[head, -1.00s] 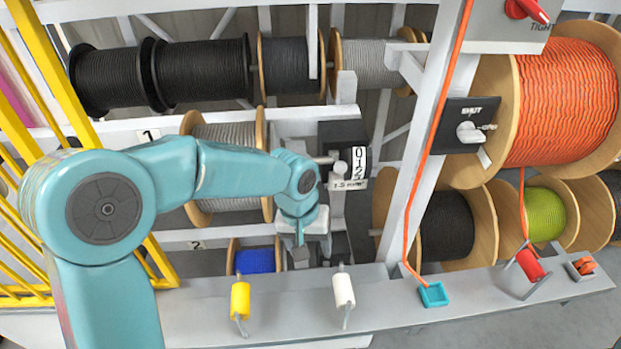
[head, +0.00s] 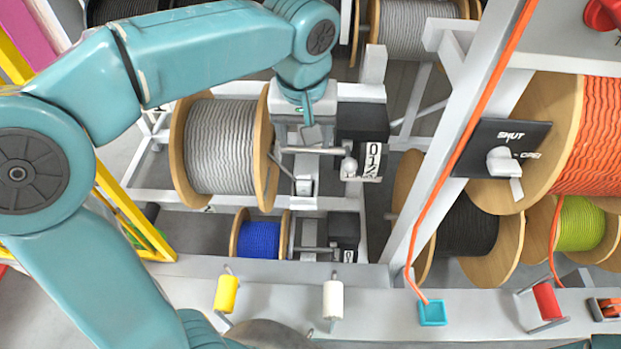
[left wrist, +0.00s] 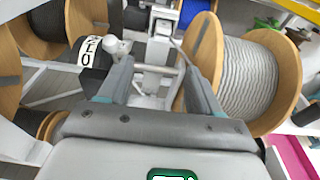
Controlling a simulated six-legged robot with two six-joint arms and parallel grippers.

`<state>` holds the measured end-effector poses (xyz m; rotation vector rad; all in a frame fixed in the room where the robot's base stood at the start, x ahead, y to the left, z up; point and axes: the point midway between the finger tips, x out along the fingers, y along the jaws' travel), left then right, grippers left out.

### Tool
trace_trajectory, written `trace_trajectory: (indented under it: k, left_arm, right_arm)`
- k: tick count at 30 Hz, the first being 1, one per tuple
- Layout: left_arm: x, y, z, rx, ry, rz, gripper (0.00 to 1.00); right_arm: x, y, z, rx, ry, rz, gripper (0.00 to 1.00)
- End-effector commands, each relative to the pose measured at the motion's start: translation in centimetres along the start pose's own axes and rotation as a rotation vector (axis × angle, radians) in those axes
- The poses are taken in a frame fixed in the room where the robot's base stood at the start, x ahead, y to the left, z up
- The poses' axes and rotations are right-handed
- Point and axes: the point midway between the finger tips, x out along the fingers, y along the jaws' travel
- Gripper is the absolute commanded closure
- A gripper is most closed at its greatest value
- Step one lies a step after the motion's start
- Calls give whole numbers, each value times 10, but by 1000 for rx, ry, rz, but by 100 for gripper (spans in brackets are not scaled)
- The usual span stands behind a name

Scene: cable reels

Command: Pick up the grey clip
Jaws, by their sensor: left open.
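I cannot clearly make out the grey clip. A small grey block (head: 303,186) sits beside the right flange of the grey cable reel (head: 222,146) and may be it. In the left wrist view a pale grey block (left wrist: 158,52) lies ahead, between the fingers. My left gripper (head: 311,136) is over the gap between that reel and the counter with digits (head: 368,160). In the left wrist view its fingers (left wrist: 155,72) are apart with nothing held between them. My right gripper is not in view.
A blue reel (head: 260,238) sits lower down. A white ledge (head: 280,297) crosses the front, with a yellow spool (head: 226,293) and a white spool (head: 333,299). A white post (head: 462,130) with an orange cable stands at right.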

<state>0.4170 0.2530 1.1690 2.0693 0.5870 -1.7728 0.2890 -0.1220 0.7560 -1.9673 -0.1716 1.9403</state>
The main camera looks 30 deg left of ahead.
Motion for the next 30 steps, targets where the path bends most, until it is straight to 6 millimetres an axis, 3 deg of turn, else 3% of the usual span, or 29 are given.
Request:
trace_trajectory:
  k: [6,12,19,25,30]
  left_arm:
    - [51,-4,6,-1,-7,-4,36]
    - [90,-2,6,1,-4,-2,36]
    - [108,-1,4,1,-4,-2,36]
    - [141,-1,3,1,-5,-2,36]
    - [154,-1,2,0,-3,0,36]
  right_arm:
    - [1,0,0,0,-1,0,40]
    - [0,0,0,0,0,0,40]
    - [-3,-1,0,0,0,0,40]
    - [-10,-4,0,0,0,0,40]
    - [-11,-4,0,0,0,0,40]
